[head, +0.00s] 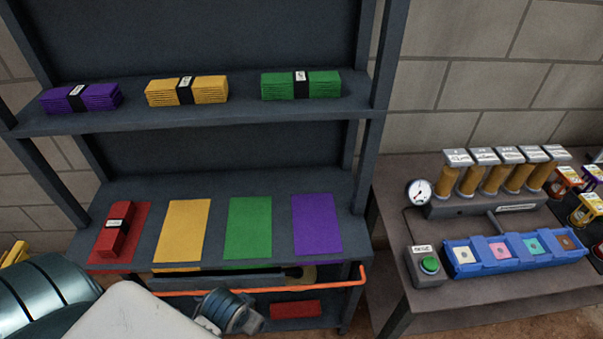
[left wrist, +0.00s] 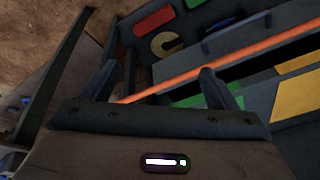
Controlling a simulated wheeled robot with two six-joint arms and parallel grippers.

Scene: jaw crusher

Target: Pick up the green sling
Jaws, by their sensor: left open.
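The green sling (head: 320,85) is a folded stack with a black band and white label. It lies at the right of the upper shelf (head: 230,117) in the head view. My left gripper (left wrist: 158,70) is open and empty in the left wrist view, its fingers spread below shelf level near an orange bar (left wrist: 180,73). The sling does not show in that view, and the gripper is well apart from it. My right gripper is not in view.
A yellow sling (head: 212,90) and a purple sling (head: 104,97) share the upper shelf. A red sling (head: 112,240) lies below, beside yellow (head: 183,228), green (head: 248,228) and purple mats (head: 316,223). A bench (head: 400,260) stands right. The orange bar (head: 330,285) crosses the rack's front.

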